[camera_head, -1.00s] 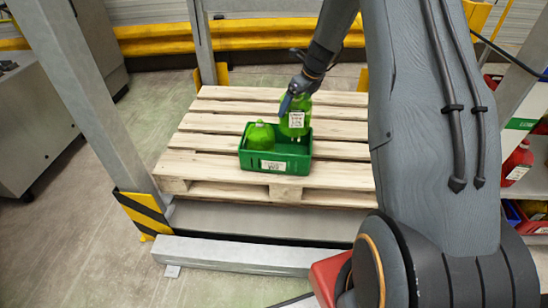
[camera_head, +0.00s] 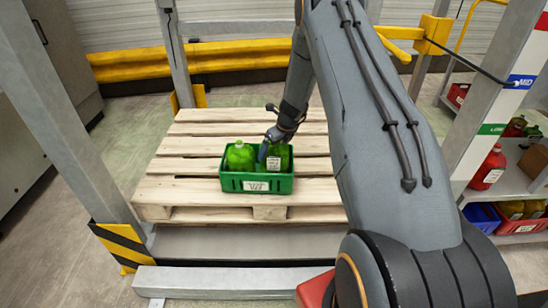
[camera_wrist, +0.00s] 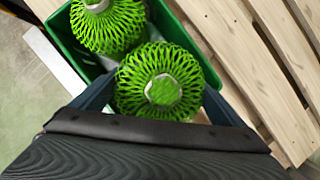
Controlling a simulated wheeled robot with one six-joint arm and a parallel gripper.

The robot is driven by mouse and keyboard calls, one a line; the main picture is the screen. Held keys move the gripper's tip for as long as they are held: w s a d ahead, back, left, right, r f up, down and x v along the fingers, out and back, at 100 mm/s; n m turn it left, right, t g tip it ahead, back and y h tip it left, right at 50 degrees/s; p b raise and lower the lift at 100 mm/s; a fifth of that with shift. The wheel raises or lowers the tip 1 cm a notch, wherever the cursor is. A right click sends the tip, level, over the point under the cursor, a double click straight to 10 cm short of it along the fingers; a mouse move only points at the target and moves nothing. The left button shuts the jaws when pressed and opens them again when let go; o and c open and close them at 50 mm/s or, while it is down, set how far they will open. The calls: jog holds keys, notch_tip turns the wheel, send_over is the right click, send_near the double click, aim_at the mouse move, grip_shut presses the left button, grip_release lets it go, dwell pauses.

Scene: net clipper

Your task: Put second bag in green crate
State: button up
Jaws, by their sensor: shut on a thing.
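The green crate (camera_head: 231,184) stands on a wooden pallet and has a white label on its front. One green netted bag (camera_head: 240,155) stands upright in its left side. The second green netted bag (camera_head: 278,158) is in the right side, its lower part hidden behind the crate's front wall. My gripper (camera_head: 268,150) is shut on the second bag from above. In the wrist view the second bag (camera_wrist: 160,85) lies between my fingers, and the first bag (camera_wrist: 108,25) is beside it in the crate (camera_wrist: 68,45). Whether the second bag touches the crate floor is hidden.
The pallet (camera_head: 185,165) has bare slats around the crate. A grey post with a striped foot (camera_head: 121,243) stands at the left. A shelf at the right holds a red bottle (camera_head: 489,168), a blue bin (camera_head: 481,217) and a red bin (camera_head: 520,226).

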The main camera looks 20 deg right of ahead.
jog(key=shift+f, duration=2.1)
jog(key=o, duration=1.3)
jog(key=shift+f, duration=0.1)
